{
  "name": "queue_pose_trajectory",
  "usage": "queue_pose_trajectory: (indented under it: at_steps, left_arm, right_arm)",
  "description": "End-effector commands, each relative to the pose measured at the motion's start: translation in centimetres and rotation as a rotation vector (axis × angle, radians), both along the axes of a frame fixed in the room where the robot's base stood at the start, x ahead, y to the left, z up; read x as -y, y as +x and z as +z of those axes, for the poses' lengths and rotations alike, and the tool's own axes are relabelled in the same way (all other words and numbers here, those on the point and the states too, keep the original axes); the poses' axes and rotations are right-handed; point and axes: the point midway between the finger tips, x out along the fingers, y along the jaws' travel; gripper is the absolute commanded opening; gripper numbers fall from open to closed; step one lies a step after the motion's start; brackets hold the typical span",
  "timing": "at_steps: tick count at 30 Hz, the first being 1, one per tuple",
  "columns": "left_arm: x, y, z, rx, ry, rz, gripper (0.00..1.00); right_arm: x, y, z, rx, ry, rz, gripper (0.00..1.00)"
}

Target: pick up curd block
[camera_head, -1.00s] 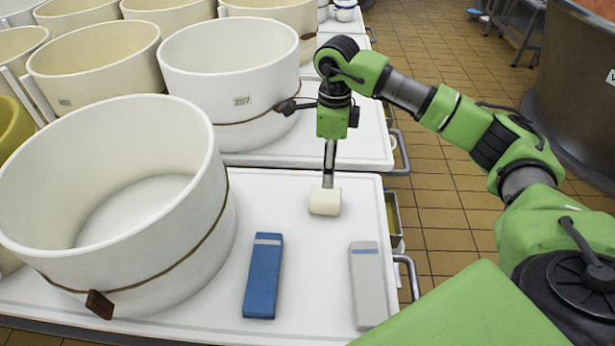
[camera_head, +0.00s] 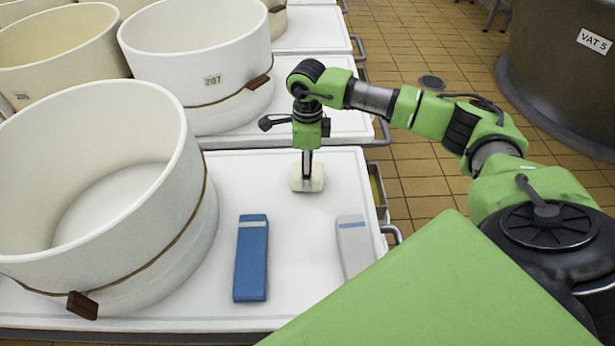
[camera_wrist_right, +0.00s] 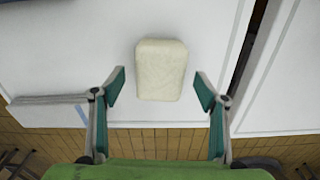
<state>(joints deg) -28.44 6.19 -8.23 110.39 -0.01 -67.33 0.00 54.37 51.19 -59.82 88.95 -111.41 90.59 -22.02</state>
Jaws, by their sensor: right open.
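The curd block (camera_head: 307,184) is a small cream block with rounded edges lying on the white table top (camera_head: 185,318). In the right wrist view the curd block (camera_wrist_right: 162,70) lies just beyond and between the spread fingertips of my right gripper (camera_wrist_right: 160,90). Neither finger touches it there. In the head view my right gripper (camera_head: 307,165) points down at the block and covers part of it. The exact height of the fingers over the block is hard to tell. My left gripper is not in view.
A blue box (camera_head: 251,262) and a grey-white box (camera_head: 355,248) lie on the table nearer me. A large white round mould (camera_head: 195,215) stands at left. Another mould marked 207 (camera_head: 225,100) stands behind. A dark vat (camera_head: 565,75) is at the far right, across a tiled floor.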

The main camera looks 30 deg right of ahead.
Motion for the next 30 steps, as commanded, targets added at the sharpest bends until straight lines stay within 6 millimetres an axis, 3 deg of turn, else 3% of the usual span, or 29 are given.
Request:
queue_pose_trajectory:
  at_steps: [4, 12, 13, 18, 19, 30]
  left_arm:
    - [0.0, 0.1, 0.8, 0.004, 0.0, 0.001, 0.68]
    - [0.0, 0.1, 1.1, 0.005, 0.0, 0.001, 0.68]
    - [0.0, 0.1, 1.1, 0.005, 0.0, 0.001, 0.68]
    - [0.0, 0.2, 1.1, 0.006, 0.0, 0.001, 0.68]
    - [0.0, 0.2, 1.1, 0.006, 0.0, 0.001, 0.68]
    - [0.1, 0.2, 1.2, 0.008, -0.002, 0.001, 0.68]
  right_arm:
    - [0.0, -0.1, -1.9, -0.001, 0.0, -0.001, 0.67]
    - [0.0, 0.0, -2.2, 0.001, 0.0, -0.001, 0.67]
    - [0.0, 0.0, -2.2, 0.001, 0.0, -0.001, 0.64]
    - [0.0, 0.0, -2.2, 0.001, 0.0, -0.001, 0.2]
    - [0.0, 0.0, -2.2, 0.001, 0.0, -0.001, 0.15]
    - [0.0, 0.1, -1.7, 0.003, 0.0, -0.001, 0.15]
